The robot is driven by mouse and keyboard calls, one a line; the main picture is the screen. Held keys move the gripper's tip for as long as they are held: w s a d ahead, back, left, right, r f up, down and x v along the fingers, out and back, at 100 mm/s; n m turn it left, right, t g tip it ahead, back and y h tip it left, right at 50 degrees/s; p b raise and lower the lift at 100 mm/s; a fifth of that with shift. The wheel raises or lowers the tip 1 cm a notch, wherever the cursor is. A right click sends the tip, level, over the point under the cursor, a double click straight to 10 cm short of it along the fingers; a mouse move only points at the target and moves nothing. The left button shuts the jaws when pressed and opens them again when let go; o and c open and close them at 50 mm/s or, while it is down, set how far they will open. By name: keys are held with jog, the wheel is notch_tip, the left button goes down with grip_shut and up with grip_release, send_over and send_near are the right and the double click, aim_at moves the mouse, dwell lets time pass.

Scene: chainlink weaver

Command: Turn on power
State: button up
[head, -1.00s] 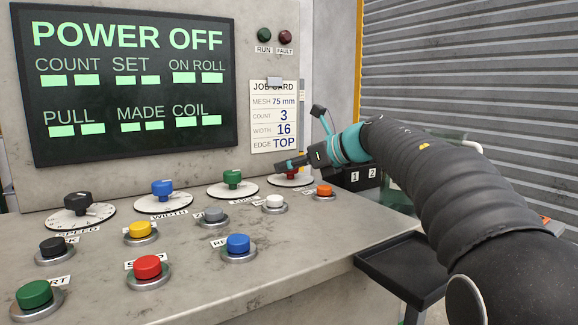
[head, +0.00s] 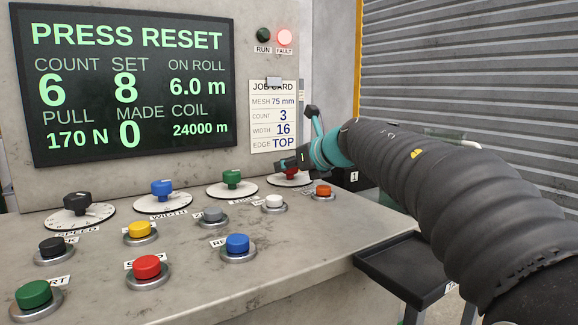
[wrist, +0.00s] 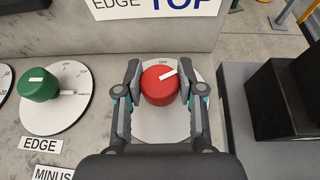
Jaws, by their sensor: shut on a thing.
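The red power knob (wrist: 158,88) sits on a round white dial plate at the right end of the row of knobs. Its white pointer is tilted to the right of the OFF mark in the wrist view. My gripper (wrist: 160,88) is shut on the red knob, one finger on each side. In the head view my gripper (head: 285,165) partly hides the knob (head: 291,175). The display (head: 130,80) reads PRESS RESET, with count 6, set 8, on roll 6.0 m and pull 170 N. The red FAULT lamp (head: 284,37) is lit; the RUN lamp (head: 264,35) is dark.
The green EDGE knob (wrist: 38,85) stands left of my gripper. Several coloured push buttons, including a blue one (head: 238,244) and an orange one (head: 323,190), stand on the panel in front. A black box (wrist: 285,100) is at the right, and a dark tray (head: 405,265) juts out from the front.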

jog(key=shift+s+a+f+m+t+h, duration=0.1)
jog(key=shift+m+t+h, duration=0.2)
jog(key=shift+m+h, duration=0.25)
jog(key=shift+f+m+t+h, duration=0.1)
jog(key=shift+m+t+h, duration=0.2)
jog(key=shift+m+h, duration=0.25)
jog(key=shift+m+t+h, duration=0.3)
jog(key=shift+m+h, duration=0.2)
jog(key=shift+h, duration=0.1)
jog(key=o, duration=1.2)
jog(key=shift+c, duration=0.2)
jog(key=shift+r, duration=0.1)
jog(key=shift+s+r, duration=0.1)
jog(key=shift+s+d+r, duration=0.2)
jog(key=shift+s+d, duration=0.05)
jog(key=v, duration=1.1)
jog(key=shift+f, duration=0.15)
